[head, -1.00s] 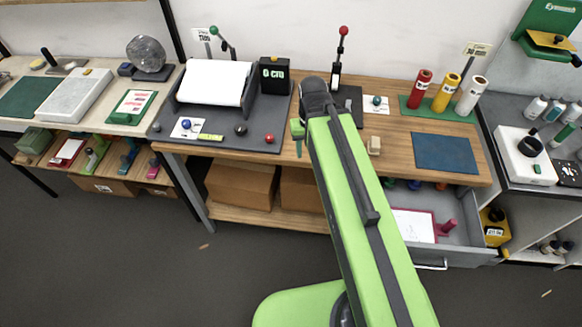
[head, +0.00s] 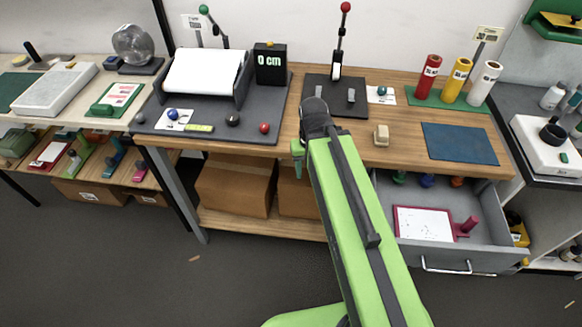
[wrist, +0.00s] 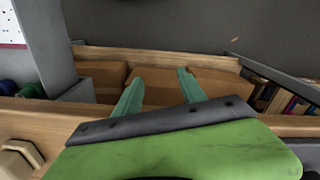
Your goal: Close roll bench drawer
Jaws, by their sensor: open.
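The roll bench drawer (head: 455,258) is a grey drawer pulled open under the right part of the wooden bench. Its front bears a silver bar handle (head: 446,269). Inside lie a white board with a red edge (head: 424,223), a pink-handled tool (head: 467,226) and several coloured knobs at the back. My green arm hides the drawer's left part. My gripper (head: 298,158) is at the bench's front edge, left of the drawer and apart from its handle. In the wrist view its two green fingers (wrist: 159,88) are spread and empty, with a grey drawer wall (wrist: 47,45) to the left.
On the bench top (head: 345,148) stand a paper cradle (head: 243,85), a black display (head: 270,63), a lever stand, coloured rolls (head: 456,80) and a blue mat (head: 459,143). Cardboard boxes (head: 236,186) fill the shelf below.

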